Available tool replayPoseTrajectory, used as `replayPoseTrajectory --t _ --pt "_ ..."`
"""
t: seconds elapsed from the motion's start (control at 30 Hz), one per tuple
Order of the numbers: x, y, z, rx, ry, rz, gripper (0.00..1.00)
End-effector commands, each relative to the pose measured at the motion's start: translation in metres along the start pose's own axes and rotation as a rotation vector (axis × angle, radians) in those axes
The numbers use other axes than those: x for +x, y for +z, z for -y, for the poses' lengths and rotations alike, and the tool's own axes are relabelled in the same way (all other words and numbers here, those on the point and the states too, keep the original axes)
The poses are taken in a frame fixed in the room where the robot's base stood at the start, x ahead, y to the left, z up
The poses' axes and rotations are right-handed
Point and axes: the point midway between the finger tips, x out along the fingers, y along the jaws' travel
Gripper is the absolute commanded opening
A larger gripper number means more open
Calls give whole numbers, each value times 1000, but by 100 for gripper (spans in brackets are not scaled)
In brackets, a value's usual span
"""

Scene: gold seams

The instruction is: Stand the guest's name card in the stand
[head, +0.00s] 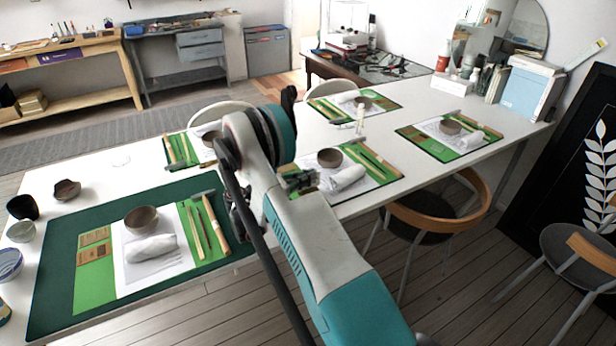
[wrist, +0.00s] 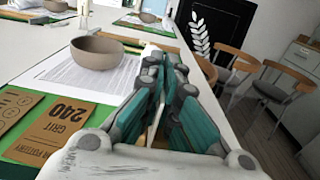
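My gripper (wrist: 166,68) fills the middle of the wrist view, with teal finger pads close together and a narrow gap between them. A thin pale strip shows in that gap; I cannot tell if it is held or lies behind. In the head view my arm mostly hides the gripper, which is over the long table's near edge, between two place settings. I cannot make out a name card or its stand for certain. A small white upright thing (head: 360,118) stands mid-table; it also shows at the top of the wrist view (wrist: 83,10).
The near setting has a bowl (head: 141,220), rolled cloth (head: 151,248) and wooden tools. Another bowl (wrist: 97,53) is close to my gripper, with a sandpaper sheet (wrist: 58,122) at left. Chairs (head: 432,214) stand along the right side. Loose bowls sit at the left end.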

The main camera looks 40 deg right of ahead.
Motion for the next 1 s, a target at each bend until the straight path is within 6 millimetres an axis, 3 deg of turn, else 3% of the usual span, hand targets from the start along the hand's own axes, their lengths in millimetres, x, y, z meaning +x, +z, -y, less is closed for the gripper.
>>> replayPoseTrajectory --t 0.93,1.0 --pt "-2 -13 0 0 -1 0 0" --pt "-2 -13 0 0 -1 0 15"
